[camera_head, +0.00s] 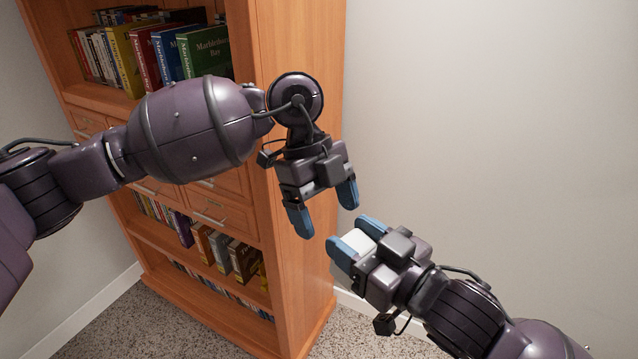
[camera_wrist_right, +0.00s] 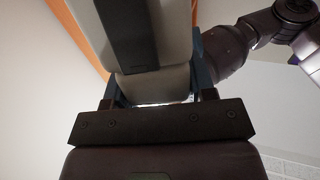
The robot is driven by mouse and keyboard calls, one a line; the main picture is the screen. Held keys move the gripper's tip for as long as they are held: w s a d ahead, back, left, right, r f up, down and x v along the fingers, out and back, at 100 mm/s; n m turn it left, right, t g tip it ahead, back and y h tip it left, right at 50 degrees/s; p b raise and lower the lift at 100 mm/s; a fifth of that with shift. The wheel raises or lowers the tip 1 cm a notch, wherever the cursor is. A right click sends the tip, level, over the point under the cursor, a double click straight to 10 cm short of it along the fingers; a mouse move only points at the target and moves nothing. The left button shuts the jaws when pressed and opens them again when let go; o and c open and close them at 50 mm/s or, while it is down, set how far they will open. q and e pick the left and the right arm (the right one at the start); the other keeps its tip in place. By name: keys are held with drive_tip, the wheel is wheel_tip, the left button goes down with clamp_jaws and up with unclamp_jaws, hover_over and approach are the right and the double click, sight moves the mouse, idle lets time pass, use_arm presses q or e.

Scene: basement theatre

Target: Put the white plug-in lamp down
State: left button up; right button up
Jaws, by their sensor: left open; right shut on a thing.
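The white plug-in lamp (camera_head: 357,241) shows as a small white block between the blue fingers of my right gripper (camera_head: 355,240). The gripper is shut on it and holds it in the air in front of the wall. In the right wrist view the lamp (camera_wrist_right: 165,84) is large, pale and rounded with a dark strip, and sits between the fingers. Much of it is hidden by the gripper in the head view. My left gripper (camera_head: 325,209) is open and empty, just above and left of the lamp, fingers pointing down.
A wooden bookcase (camera_head: 297,50) with books, drawers and lower shelves stands at the left and centre, behind my left arm. A plain pale wall (camera_head: 500,120) fills the right. Speckled carpet (camera_head: 345,335) shows at the bottom, with a white baseboard along the wall.

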use_arm(q)
drive_tip(key=x, duration=0.6)
drive_tip(key=shift+f, duration=0.2)
drive_tip(key=shift+s+d, duration=0.1)
drive_tip(key=c, duration=0.9)
drive_tip(key=shift+c, duration=0.7)
use_arm(e)
drive_tip(key=o, duration=1.1)
drive_tip(key=s+d+f+m+g+h, duration=0.1)
drive_tip(key=s+d+f+m+h, duration=0.1)
drive_tip(key=s+d+f+h, duration=0.2)
drive_tip(key=s+d+f+m+g+h, duration=0.1)
drive_tip(key=s+d+f, duration=0.5)
drive_tip(key=f, duration=1.2)
drive_tip(key=s+d+f+m+h, duration=0.4)
drive_tip(key=s+d+f+h, duration=0.1)
drive_tip(key=d+f, duration=0.5)
drive_tip(key=shift+s+d+f+g+h, duration=0.1)
drive_tip(key=shift+d+f+g+h, duration=0.3)
drive_tip(key=shift+f+h, duration=0.35)
